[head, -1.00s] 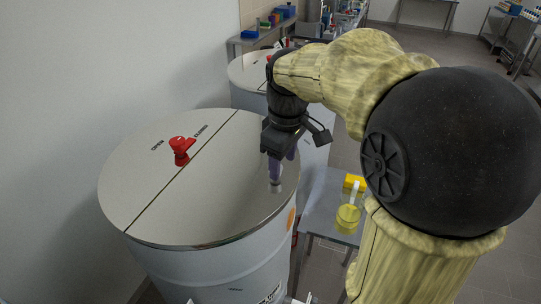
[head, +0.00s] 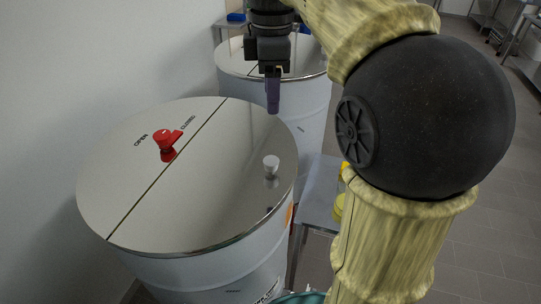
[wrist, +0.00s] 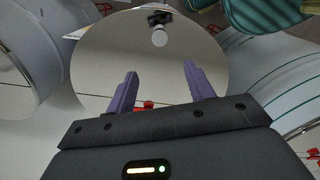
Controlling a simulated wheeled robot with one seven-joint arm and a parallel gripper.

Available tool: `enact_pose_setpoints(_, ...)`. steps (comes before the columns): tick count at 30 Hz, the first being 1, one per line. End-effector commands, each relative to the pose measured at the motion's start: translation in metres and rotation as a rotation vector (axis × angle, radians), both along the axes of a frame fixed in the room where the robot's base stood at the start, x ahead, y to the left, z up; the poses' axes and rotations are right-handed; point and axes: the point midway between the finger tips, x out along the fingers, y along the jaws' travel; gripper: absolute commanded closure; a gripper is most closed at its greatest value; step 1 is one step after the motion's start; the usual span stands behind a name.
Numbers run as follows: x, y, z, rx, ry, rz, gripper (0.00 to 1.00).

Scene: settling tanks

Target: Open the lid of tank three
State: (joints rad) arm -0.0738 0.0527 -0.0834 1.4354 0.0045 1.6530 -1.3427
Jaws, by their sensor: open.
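The near tank (head: 215,270) has a round, shiny lid (head: 130,195) split by a dark seam; the lid lies flat. A red latch (head: 166,146) sits on its left part between the words OPEN and CLOSED, its handle toward CLOSED. A small pale knob (head: 271,161) stands on the right part. My gripper (head: 273,110) is open and empty, raised above and beyond the knob. In the wrist view the knob (wrist: 159,38) lies ahead of the spread fingers (wrist: 158,75), and a red latch (wrist: 143,105) shows between them. No tank number is readable.
A second lidded tank (head: 310,105) stands behind. A grey side table (head: 318,205) with yellow items is right of the near tank, partly behind my arm. The wall is close on the left. A teal object (head: 300,297) shows at the bottom edge.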

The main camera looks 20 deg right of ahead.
Motion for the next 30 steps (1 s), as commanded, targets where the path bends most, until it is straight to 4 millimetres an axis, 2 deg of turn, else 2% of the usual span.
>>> enact_pose_setpoints(11, -0.001, 0.001, -0.056, 0.0, 0.004, 0.002, 0.47)
enact_pose_setpoints(24, -0.001, 0.002, -0.132, 0.0, 0.005, 0.003, 0.47)
enact_pose_setpoints(30, -0.001, 0.001, -0.159, 0.0, 0.003, 0.002, 0.47)
